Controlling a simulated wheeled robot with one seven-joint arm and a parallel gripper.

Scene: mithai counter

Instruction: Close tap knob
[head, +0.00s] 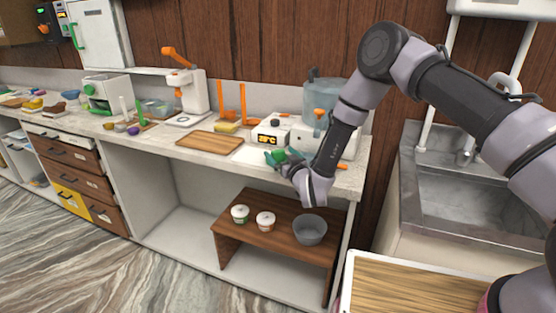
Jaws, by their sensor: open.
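The sink (462,205) is a grey metal basin at the right, partly covered by my arm. White pipes run up the wall behind it, and a white curved tap pipe (508,82) rises at its back right. A tap knob cannot be made out clearly; my arm covers part of that area. My gripper (276,157) is over the front edge of the counter, well left of the sink and apart from the tap. Its jaws are open, with green showing at the fingertips. Whether the green belongs to the fingers or to something behind them is unclear.
A white machine with a display (272,136) and a clear-topped appliance (322,100) stand behind my gripper. A wooden board (209,141) lies on the counter. Below, a small brown table (252,207) bears two tubs and a grey bowl (310,229). A wood-topped tray (425,285) is at front right.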

